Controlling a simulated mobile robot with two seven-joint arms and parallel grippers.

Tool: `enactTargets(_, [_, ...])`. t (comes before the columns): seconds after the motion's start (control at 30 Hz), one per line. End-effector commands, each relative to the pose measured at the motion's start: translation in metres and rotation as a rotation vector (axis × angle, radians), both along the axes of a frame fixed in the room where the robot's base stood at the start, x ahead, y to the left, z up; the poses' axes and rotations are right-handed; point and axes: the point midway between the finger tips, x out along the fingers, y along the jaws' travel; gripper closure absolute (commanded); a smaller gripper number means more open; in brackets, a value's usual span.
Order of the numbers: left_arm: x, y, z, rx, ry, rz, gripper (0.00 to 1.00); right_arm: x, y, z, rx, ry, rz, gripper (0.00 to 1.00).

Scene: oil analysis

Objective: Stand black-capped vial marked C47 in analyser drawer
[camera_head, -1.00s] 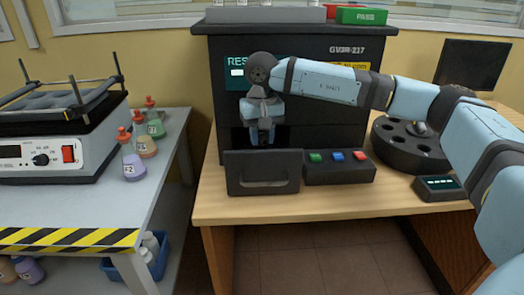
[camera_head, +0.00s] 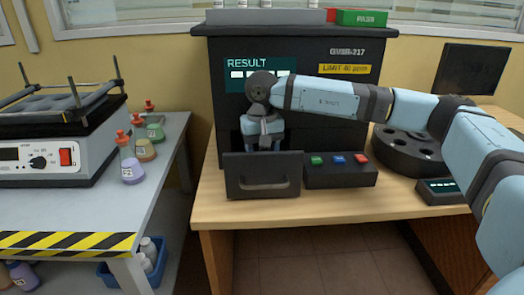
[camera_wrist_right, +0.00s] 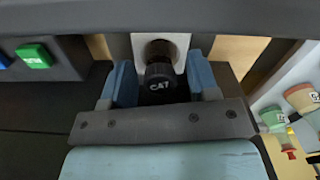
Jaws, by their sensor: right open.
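The analyser (camera_head: 300,110) stands on the wooden desk with its drawer (camera_head: 262,176) out at the front. My right gripper (camera_head: 263,143) points down behind the drawer front, its fingertips hidden by it in the head view. In the right wrist view the black-capped vial (camera_wrist_right: 160,80) shows C47 on its cap. It is at the round hole of a pale block (camera_wrist_right: 175,42). The open fingers of my right gripper (camera_wrist_right: 162,85) are on either side of the cap, with gaps visible. The vial's body is mostly hidden. My left gripper is not in view.
Green, blue and red buttons (camera_head: 338,172) sit right of the drawer. A black carousel with holes (camera_head: 405,150) stands further right, near my arm. A side bench (camera_head: 100,205) at left holds a shaker and orange-capped flasks.

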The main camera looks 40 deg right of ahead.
Motion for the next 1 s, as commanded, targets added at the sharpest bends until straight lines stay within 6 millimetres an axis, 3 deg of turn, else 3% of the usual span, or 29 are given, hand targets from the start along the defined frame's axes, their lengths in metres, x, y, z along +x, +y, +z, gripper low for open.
enactTargets(0.23, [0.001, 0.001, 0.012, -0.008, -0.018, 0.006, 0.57, 0.0, 0.0, 0.019, 0.0, -0.001, 0.0, 0.45])
enactTargets(0.5, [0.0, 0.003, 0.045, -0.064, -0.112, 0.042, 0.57, 0.0, 0.001, 0.078, 0.001, -0.003, 0.001, 0.45])
enactTargets(0.7, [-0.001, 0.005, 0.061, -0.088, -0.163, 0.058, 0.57, 0.0, 0.0, 0.111, 0.0, -0.001, 0.001, 0.45])
enactTargets(1.0, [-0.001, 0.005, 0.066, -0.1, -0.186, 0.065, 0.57, 0.0, 0.0, 0.123, -0.001, 0.001, 0.001, 0.45])
